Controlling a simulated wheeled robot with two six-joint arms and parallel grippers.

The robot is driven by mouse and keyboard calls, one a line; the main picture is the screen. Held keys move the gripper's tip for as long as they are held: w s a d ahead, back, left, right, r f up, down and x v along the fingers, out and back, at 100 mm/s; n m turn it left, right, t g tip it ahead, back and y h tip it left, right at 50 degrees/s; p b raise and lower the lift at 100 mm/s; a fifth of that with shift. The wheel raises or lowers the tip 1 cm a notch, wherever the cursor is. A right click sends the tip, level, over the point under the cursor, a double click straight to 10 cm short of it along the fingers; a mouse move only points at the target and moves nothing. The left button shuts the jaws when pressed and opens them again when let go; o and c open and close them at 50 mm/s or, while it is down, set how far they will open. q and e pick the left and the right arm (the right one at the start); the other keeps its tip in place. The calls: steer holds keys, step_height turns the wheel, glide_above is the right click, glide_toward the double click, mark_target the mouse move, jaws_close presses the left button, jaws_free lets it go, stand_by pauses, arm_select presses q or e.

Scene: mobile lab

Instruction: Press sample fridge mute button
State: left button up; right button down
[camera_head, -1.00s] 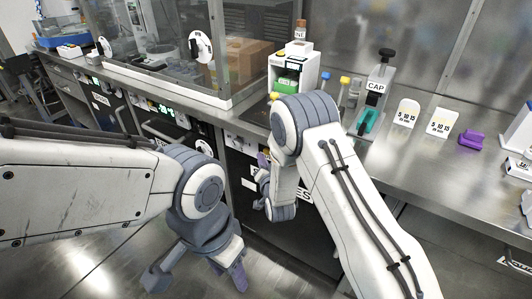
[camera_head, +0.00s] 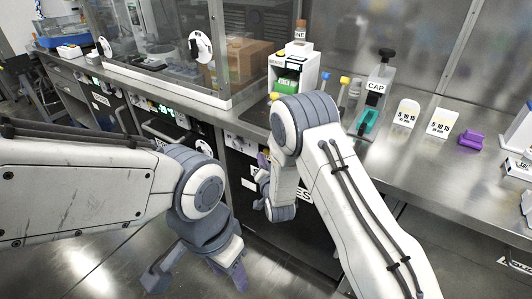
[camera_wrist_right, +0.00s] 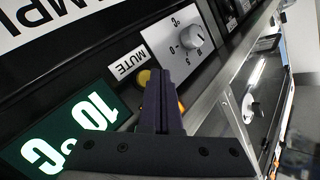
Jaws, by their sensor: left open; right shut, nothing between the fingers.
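The sample fridge (camera_head: 300,228) is a dark unit under the bench, partly hidden by my right arm in the head view. In the right wrist view its panel has a white MUTE label (camera_wrist_right: 128,62), a round dial (camera_wrist_right: 188,40) and a green display (camera_wrist_right: 72,132) reading 10°C. A yellow button (camera_wrist_right: 143,78) beside the MUTE label is partly covered by my fingers. My right gripper (camera_wrist_right: 163,78) is shut and empty, its tips at the panel by the button; contact cannot be told. It also shows in the head view (camera_head: 262,162). My left gripper (camera_head: 197,277) is open and empty, low above the floor.
The steel bench (camera_head: 420,175) runs above the fridge. It carries a glass-fronted enclosure (camera_head: 165,50), a white device (camera_head: 293,75), a CAP stand (camera_head: 375,95) and a purple holder (camera_head: 471,139). Another fridge with a green display (camera_head: 165,108) stands to the left.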

stand_by(0.7)
steer(key=shift+w+d, duration=0.25)
steer(key=shift+w, duration=0.1)
steer(key=shift+w+d+b, duration=0.3)
steer(key=shift+w+b, duration=0.05)
steer(key=shift+w, duration=0.1)
stand_by(0.7)
steer(key=shift+s+a, duration=0.55)
steer(key=shift+s, duration=0.25)
steer(key=shift+s+a, duration=0.75)
steer(key=shift+s, duration=0.25)
steer(key=shift+s+a, duration=0.75)
steer(key=shift+s, duration=0.25)
